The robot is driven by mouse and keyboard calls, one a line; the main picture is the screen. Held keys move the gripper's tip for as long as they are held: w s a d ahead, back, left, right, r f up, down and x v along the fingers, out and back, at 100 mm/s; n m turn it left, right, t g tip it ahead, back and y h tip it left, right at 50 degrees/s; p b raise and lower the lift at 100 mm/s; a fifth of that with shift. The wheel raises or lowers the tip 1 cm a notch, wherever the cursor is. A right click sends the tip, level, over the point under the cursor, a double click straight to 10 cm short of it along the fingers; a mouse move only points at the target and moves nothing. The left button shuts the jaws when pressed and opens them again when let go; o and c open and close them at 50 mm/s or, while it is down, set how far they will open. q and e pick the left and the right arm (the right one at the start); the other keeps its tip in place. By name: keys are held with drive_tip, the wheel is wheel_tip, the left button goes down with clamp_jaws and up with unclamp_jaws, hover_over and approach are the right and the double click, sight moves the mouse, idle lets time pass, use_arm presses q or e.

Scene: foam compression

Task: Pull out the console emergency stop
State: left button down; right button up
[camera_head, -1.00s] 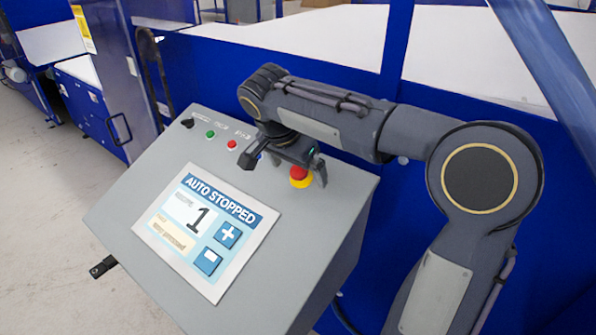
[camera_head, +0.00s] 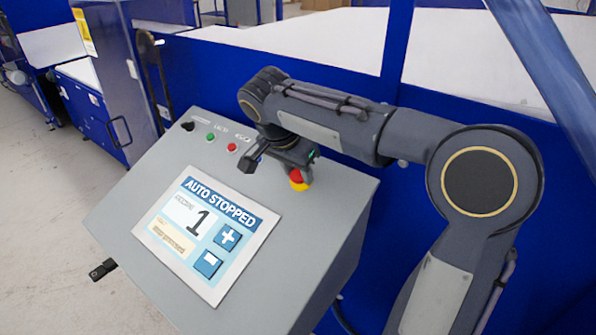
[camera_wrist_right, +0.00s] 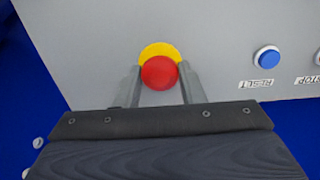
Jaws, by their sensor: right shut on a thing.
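The console emergency stop is a round red button with a yellow collar. In the head view the emergency stop (camera_head: 298,178) sits at the upper right of the sloped grey console face. In the right wrist view the red cap (camera_wrist_right: 159,73) is central, with part of the yellow collar above it. My right gripper (camera_head: 285,157) is at the emergency stop and partly covers it from above. In the wrist view its two grey fingers (camera_wrist_right: 160,78) stand on either side of the red cap, shut on it. My left gripper is not clearly in view.
The grey console (camera_head: 270,280) carries a screen (camera_head: 208,235) reading AUTO STOPPED. Green (camera_head: 210,138) and red (camera_head: 231,147) buttons and a black knob (camera_head: 187,126) line its top edge. A blue RESET button (camera_wrist_right: 267,58) is beside the emergency stop. Blue machinery (camera_head: 235,75) stands behind.

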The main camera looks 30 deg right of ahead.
drive_tip(key=shift+a+r, duration=0.1)
drive_tip(key=shift+r, duration=0.2)
drive_tip(key=o, duration=2)
drive_tip(key=shift+p+v, duration=1.65)
drive_tip(key=shift+v, duration=1.85)
drive_tip(key=shift+s, duration=0.1)
